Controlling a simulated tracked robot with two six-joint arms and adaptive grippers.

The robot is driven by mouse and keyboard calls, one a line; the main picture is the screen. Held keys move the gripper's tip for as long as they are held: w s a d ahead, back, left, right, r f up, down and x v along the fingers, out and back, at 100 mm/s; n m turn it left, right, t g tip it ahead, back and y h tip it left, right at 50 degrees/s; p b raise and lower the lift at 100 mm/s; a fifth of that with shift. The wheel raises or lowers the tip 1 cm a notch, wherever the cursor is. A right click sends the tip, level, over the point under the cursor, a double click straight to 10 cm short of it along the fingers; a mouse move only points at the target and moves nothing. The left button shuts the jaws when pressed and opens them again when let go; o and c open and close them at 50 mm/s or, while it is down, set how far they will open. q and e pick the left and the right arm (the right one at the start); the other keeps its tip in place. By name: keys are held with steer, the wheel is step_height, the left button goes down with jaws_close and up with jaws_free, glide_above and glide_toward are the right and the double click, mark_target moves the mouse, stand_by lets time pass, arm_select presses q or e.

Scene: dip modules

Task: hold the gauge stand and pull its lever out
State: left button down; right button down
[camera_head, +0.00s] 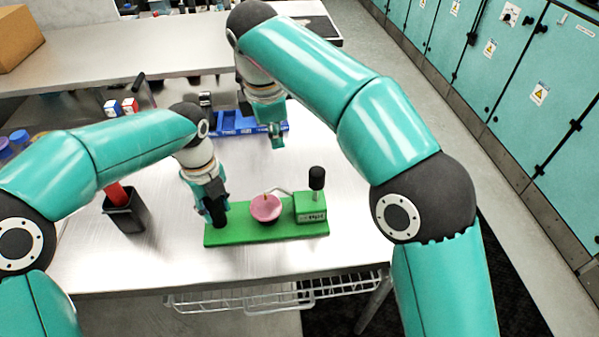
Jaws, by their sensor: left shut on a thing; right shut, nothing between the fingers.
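The gauge stand has a flat green base (239,236) lying on the metal table near its front edge. A pink cup-shaped part (265,207) sits at the middle of the base. A green block (312,213) stands at the right end, with a black knob (317,177) on a post above it. A thin bent metal rod (283,192) runs between the block and the cup. My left gripper (217,208) points down and is shut on the dark upright post at the stand's left end, which it mostly hides. My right gripper (276,137) is shut and empty, above the table behind the stand.
A dark bin (124,214) with a red item stands left of the stand. A blue tray (235,124) lies behind, near my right gripper. A raised shelf (150,52) crosses the back, with a cardboard box (17,36). The table right of my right gripper is clear.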

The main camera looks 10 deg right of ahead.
mark_target(316, 186)
steer(key=s+a+r+n+g+h, duration=0.1)
steer(key=s+a+r+n, duration=0.1)
steer(key=s+r, duration=0.2)
steer(key=s, duration=0.2)
steer(key=shift+s+a+h, duration=0.2)
steer(key=shift+s+h, duration=0.1)
steer(key=shift+h, duration=0.1)
steer(key=shift+f, duration=0.15)
arm_select(q)
steer(key=shift+d, duration=0.1)
arm_select(e)
steer(key=d+f, duration=0.2)
steer(key=f, duration=0.1)
steer(key=w+d+f, duration=0.1)
steer(key=f, duration=0.2)
steer(key=d+f, duration=0.2)
steer(key=f, duration=0.1)
steer(key=shift+w+d+f, duration=0.2)
steer(key=shift+w+d, duration=0.05)
steer(key=shift+d, duration=0.05)
steer(key=shift+w+d, duration=0.1)
steer(key=shift+d, duration=0.25)
